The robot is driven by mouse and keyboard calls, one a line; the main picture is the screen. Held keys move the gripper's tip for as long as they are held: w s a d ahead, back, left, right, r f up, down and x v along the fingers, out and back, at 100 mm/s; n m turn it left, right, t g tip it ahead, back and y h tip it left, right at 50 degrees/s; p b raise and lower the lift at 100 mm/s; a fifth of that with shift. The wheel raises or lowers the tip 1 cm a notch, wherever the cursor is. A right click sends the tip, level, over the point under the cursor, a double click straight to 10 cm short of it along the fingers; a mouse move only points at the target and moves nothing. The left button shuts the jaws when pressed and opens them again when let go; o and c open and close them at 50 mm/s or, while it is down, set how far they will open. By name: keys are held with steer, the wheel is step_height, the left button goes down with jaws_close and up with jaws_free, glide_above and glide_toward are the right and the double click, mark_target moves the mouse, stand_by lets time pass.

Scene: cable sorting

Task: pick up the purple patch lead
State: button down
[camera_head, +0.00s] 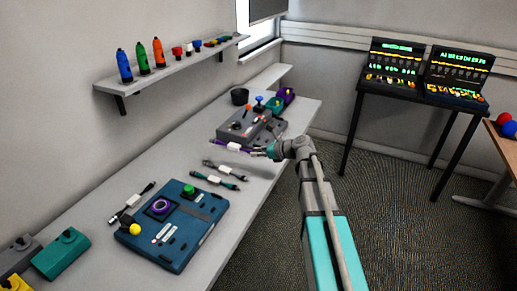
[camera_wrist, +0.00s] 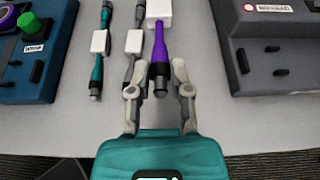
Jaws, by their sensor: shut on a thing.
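The purple patch lead (camera_wrist: 159,48) has a white block on it and a dark connector at its near end. In the wrist view this near end lies between the two fingers of my gripper (camera_wrist: 158,84), which are shut on it. The lead's far part runs out of the top of that view. In the head view the purple lead (camera_head: 221,144) is at the bench's right part, in front of a grey device. My gripper (camera_head: 263,152) is at its right end there. I cannot tell whether the lead is clear of the bench.
A teal lead (camera_wrist: 97,72) and a grey lead (camera_wrist: 136,15) lie just left of it. A blue device (camera_head: 165,248) and a grey device (camera_head: 245,134) flank the leads on the bench. A black-ended lead (camera_head: 133,203) lies farther left. A shelf (camera_head: 180,62) hangs above.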

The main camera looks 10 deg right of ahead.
steer(key=s+a+r+p, duration=0.2)
steer(key=s+r+p, duration=0.1)
steer(key=s, duration=0.5)
steer(key=shift+s+r, duration=0.4)
steer(key=shift+r, duration=0.15)
steer(key=shift+r, duration=0.1)
